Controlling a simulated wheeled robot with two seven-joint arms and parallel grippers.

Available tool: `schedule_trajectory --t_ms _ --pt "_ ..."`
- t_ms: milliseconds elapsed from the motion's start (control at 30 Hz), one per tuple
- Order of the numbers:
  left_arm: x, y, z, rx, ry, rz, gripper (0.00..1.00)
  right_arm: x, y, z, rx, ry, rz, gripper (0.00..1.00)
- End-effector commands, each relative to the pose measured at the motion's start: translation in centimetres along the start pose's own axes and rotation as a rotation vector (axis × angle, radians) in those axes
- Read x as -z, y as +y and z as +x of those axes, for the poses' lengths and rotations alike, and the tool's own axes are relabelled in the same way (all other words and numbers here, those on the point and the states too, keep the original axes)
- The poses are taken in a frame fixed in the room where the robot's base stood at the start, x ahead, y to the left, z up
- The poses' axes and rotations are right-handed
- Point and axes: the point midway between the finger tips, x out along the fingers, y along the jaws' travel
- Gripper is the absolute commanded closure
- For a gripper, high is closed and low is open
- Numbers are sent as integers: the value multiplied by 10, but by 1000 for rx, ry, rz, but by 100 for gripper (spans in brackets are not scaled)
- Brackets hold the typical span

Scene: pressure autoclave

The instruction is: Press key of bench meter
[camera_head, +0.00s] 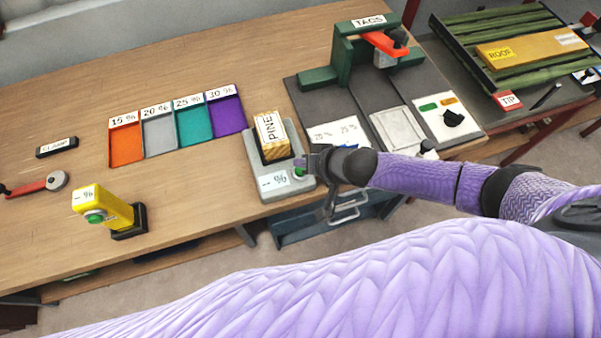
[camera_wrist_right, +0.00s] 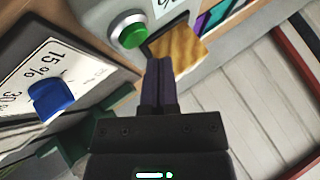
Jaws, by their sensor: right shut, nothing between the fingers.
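The bench meter (camera_head: 258,183) is a grey box near the table's front edge, with a "%" display and a green round key (camera_head: 299,172). A wood block labelled PINE (camera_head: 272,140) stands on it. My right gripper (camera_head: 309,164) is shut and empty, its tips close by the green key. In the right wrist view, the shut fingertips (camera_wrist_right: 160,66) lie just beside the green key (camera_wrist_right: 128,30), in front of the meter's face (camera_wrist_right: 100,14). I cannot tell whether they touch it. My left gripper is not in view.
A yellow handheld meter (camera_head: 113,212) with a green button stands left. Coloured trays (camera_head: 126,145) marked with percentages lie behind. A grey panel with a card (camera_head: 335,134), a blue piece (camera_wrist_right: 50,95) and a green press (camera_head: 350,60) is right. Bare table lies at the back left.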

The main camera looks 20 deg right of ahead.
Motion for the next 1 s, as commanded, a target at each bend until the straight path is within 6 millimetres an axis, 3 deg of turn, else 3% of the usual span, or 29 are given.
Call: schedule_trajectory --t_ms 67,467,1000 --pt "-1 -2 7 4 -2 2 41 -4 4 6 0 0 2 100" --pt "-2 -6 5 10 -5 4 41 -3 3 5 1 1 0 100" --pt "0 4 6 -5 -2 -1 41 -3 3 5 1 1 0 100"
